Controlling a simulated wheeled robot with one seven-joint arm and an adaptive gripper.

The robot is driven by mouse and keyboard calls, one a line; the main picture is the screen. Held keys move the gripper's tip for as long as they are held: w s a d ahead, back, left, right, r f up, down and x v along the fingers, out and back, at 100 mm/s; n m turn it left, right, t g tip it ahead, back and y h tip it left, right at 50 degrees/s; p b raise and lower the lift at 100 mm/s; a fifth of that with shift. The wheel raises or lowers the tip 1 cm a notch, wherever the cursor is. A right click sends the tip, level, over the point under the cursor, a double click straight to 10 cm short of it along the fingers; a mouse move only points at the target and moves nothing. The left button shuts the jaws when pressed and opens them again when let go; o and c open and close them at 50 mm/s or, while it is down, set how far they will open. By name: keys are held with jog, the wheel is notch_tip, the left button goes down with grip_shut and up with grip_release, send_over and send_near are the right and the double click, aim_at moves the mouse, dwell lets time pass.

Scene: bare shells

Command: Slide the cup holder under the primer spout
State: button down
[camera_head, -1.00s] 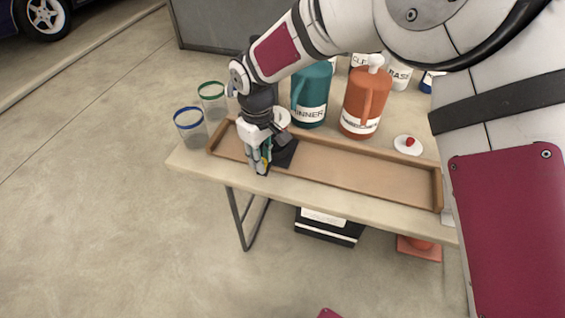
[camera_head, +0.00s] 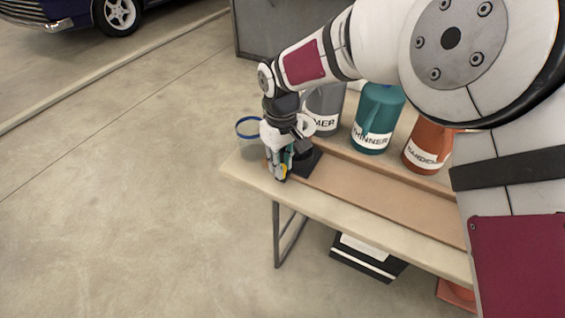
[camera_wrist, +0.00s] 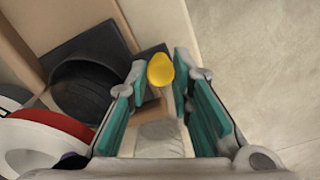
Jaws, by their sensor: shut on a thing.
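The black cup holder (camera_head: 307,162) sits in the left part of the long wooden tray (camera_head: 385,196). In the wrist view the cup holder (camera_wrist: 88,80) shows a square base with a round dark socket, close to the tray wall. My gripper (camera_head: 279,172) points down at its front-left side. In the wrist view its teal fingers are on either side of a yellow knob (camera_wrist: 160,70), which looks joined to the holder. The grey primer jug (camera_head: 325,108), its label partly hidden, stands behind the tray, just behind the holder. Its spout is largely hidden by my wrist.
A teal thinner jug (camera_head: 378,118) and an orange jug (camera_head: 428,145) stand right of the primer. A blue-rimmed clear cup (camera_head: 248,130) stands left of my gripper. A red and white object (camera_wrist: 40,140) is near the holder in the wrist view. The tray is clear to the right.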

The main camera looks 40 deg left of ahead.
jog(key=shift+s+a, duration=0.25)
jog(key=shift+a, duration=0.1)
jog(key=c, duration=1.7)
grip_release()
jog(key=shift+w, duration=0.15)
notch_tip(320, 180, up, 12)
